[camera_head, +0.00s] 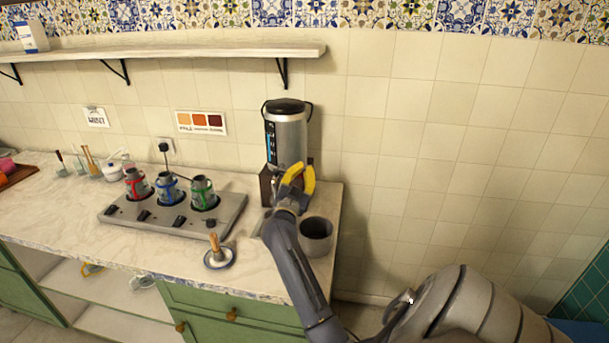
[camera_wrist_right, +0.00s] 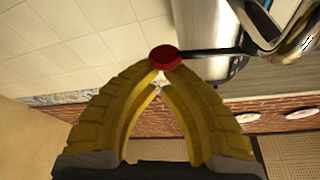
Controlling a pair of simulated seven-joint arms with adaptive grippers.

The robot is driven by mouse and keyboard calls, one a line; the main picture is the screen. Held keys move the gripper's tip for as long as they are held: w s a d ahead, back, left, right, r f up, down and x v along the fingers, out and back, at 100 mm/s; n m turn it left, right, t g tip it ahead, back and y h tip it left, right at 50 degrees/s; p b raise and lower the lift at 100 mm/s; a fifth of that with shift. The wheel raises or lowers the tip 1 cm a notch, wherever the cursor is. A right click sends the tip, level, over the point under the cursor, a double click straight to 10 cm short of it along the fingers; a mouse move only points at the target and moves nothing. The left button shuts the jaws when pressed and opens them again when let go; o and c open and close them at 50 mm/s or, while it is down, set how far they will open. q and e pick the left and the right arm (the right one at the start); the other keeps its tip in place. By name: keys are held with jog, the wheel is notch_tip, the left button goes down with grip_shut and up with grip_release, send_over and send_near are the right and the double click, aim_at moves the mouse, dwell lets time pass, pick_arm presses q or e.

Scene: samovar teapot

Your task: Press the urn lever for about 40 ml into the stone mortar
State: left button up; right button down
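The silver urn (camera_head: 287,135) with a black lid stands on a dark base at the counter's right end. My right gripper (camera_head: 301,172), with yellow fingers, is at the urn's lower front and hides its spout area. In the right wrist view the fingertips (camera_wrist_right: 160,70) meet, with no object seen between them. The red knob (camera_wrist_right: 165,57) of the dark urn lever (camera_wrist_right: 205,51) is right at these tips; contact is hard to tell. A grey round vessel, apparently the stone mortar (camera_head: 316,238), stands upright in front of the urn, right of my wrist. My left gripper is out of view.
A grey tray (camera_head: 150,229) holds several pots with coloured bands, left of the urn. A wooden-handled item (camera_head: 218,256) stands near the counter's front edge. A wall shelf (camera_head: 170,52) runs above. The counter (camera_head: 262,275) ends just right of the vessel.

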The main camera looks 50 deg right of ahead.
jog(key=s+a, duration=0.4)
jog(key=a, duration=0.4)
jog(key=shift+s+f, duration=0.35)
jog(key=shift+a, duration=0.1)
dwell(0.4)
